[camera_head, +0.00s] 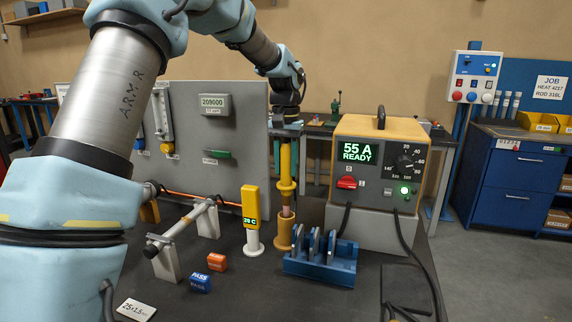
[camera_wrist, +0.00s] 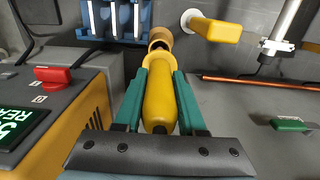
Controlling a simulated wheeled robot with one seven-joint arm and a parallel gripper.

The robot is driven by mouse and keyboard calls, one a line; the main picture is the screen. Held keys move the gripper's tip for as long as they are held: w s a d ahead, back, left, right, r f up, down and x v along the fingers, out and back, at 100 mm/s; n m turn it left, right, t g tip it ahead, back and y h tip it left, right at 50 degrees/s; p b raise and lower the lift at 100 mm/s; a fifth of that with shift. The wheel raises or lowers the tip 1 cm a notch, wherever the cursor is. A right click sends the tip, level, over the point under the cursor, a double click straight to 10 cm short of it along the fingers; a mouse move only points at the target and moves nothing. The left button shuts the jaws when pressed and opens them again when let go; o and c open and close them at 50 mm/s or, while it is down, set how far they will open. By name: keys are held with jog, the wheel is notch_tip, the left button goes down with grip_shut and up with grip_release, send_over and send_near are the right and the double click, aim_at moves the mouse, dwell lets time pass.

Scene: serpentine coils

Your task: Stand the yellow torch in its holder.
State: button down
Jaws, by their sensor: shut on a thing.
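My gripper (camera_head: 287,130) points down and is shut on the yellow torch (camera_head: 285,165). In the wrist view the torch (camera_wrist: 158,98) lies between the green fingers of my gripper (camera_wrist: 160,76). The torch hangs about upright, with its collar and coppery tip lowest. Its holder (camera_head: 283,238), a tan upright cup, stands on the bench directly below. The holder's dark mouth shows beyond the torch collar in the wrist view (camera_wrist: 160,34). The tip is at or just above the holder's rim; I cannot tell whether it is inside.
A blue rack with discs (camera_head: 320,262) stands close right of the holder, and a yellow gauge on a white stand (camera_head: 251,220) close left. The power unit (camera_head: 372,160) is right behind. A grey panel (camera_head: 235,130) stands behind left. Orange (camera_head: 217,262) and blue (camera_head: 200,283) blocks lie in front.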

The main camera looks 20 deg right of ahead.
aim_at(286, 194)
jog(key=shift+f+b, duration=1.15)
jog(key=shift+f, duration=1.25)
jog(key=shift+f+b, duration=1)
jog(key=shift+f, duration=1)
jog(key=shift+c, duration=2.1)
grip_release()
